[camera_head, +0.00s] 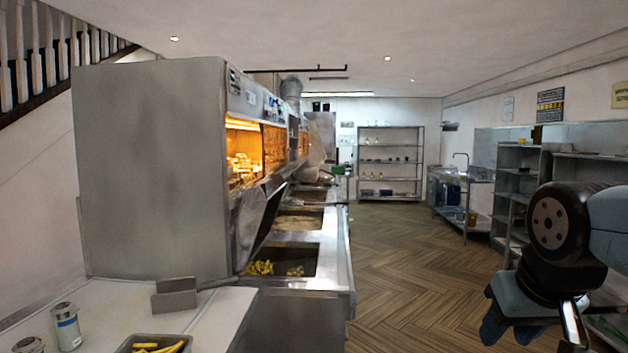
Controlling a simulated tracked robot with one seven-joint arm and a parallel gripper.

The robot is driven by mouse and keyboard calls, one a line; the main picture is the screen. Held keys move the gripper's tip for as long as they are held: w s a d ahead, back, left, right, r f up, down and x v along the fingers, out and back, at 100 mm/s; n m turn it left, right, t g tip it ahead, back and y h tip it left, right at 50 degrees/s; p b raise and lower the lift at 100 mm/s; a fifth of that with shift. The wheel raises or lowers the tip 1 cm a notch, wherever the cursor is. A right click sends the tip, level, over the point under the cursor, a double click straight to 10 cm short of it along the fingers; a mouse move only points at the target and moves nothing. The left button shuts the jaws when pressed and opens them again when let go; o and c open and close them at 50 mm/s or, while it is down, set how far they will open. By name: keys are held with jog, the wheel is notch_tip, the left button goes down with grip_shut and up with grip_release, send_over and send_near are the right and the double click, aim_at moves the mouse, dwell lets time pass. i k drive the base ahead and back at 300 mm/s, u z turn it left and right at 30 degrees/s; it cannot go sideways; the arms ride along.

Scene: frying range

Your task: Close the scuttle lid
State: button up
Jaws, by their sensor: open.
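The scuttle (298,279) is the nearest well in the steel frying range, with yellow chips lying in it. What looks like its lid (264,230) is a dark panel, raised and leaning back at a steep tilt above the well's left side. The well stands uncovered. My gripper (501,329) is low at the right, open and empty, pointing down, far from the lid with the open floor between them. Parts of my arm hide some of it.
A tall steel cabinet (150,170) stands left of the well. A white counter (110,298) in front holds a tray of chips (155,345) and cans (65,327). Wooden floor (405,265) is clear to the right. Steel shelves (515,190) line the right wall.

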aim_at(257, 213)
jog(key=i, duration=1.75)
jog(key=u, duration=0.7)
